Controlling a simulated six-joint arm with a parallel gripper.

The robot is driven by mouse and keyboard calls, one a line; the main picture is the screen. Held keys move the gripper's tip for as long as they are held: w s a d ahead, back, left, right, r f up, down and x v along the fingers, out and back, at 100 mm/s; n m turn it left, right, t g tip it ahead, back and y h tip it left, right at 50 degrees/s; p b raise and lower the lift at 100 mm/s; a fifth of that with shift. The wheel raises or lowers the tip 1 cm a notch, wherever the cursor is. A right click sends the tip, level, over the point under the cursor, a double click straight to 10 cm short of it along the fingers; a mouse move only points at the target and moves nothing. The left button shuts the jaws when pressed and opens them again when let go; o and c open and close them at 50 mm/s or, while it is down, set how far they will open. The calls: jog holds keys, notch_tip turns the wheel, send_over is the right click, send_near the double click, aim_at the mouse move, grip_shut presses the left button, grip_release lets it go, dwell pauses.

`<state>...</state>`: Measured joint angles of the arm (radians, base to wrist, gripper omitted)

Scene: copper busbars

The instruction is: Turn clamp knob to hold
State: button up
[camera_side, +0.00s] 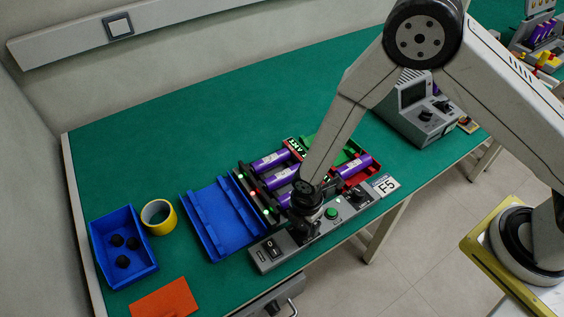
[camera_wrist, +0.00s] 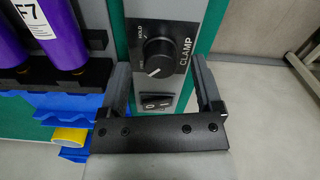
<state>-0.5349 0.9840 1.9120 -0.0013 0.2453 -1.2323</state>
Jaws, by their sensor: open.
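The black clamp knob (camera_wrist: 159,58) sits on a black plate marked CLAMP in the wrist view. Its white pointer line points to the lower left, away from the HOLD mark at the plate's upper left. My gripper (camera_wrist: 158,70) is open, with one finger to the left of the knob and one to the right, and a gap on both sides. In the side view my gripper (camera_side: 303,231) is over the grey control panel (camera_side: 262,263), and it hides the knob there.
A rocker switch (camera_wrist: 155,100) is just below the knob. A green button (camera_side: 331,213) is right of my gripper. Purple cells (camera_side: 281,177) in a holder lie behind. A blue tray (camera_side: 224,222), yellow tape roll (camera_side: 158,216) and blue bin (camera_side: 124,244) are at left.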

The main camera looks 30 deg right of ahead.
jog(key=shift+f, duration=0.6)
grip_shut()
